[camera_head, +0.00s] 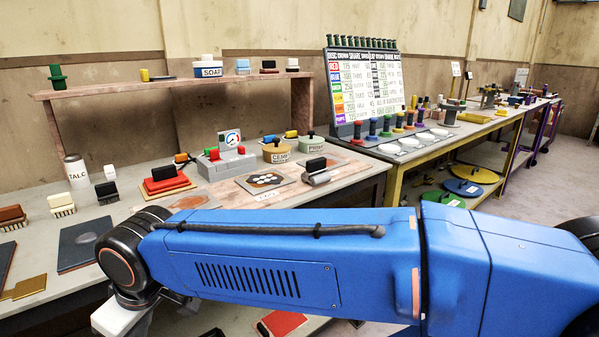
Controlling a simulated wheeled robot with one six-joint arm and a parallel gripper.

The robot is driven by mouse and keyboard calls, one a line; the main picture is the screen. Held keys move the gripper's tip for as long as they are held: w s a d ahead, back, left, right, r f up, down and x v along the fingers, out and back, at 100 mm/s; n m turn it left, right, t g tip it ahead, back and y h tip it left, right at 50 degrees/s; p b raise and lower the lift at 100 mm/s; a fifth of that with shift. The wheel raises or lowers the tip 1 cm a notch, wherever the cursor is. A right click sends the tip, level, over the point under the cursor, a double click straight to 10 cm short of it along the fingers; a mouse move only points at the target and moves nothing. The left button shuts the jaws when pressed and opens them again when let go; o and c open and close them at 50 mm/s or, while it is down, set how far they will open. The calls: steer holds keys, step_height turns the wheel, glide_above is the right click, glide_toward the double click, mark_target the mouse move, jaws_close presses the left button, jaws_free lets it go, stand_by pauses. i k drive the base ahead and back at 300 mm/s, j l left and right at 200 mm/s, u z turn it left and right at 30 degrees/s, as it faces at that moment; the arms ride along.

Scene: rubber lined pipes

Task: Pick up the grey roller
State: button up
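A grey roller (317,177) with a black handle on top lies on the workbench, near its front right edge. It sits just right of a dark square plate with a reddish patch. My blue arm stretches across the foreground, in front of the bench. My gripper (122,321) shows only in part, as a pale grey piece below the black wrist at the lower left. It is well to the left of the roller and nearer the camera, and apart from it. Its fingertips are cut off by the bottom edge, so its opening is hidden.
A red block (165,179), brushes and a TALC can (76,169) are farther left. A colour-chart board (362,90) stands behind right.

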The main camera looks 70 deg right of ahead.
mark_target(313, 173)
steer(key=z, duration=2.15)
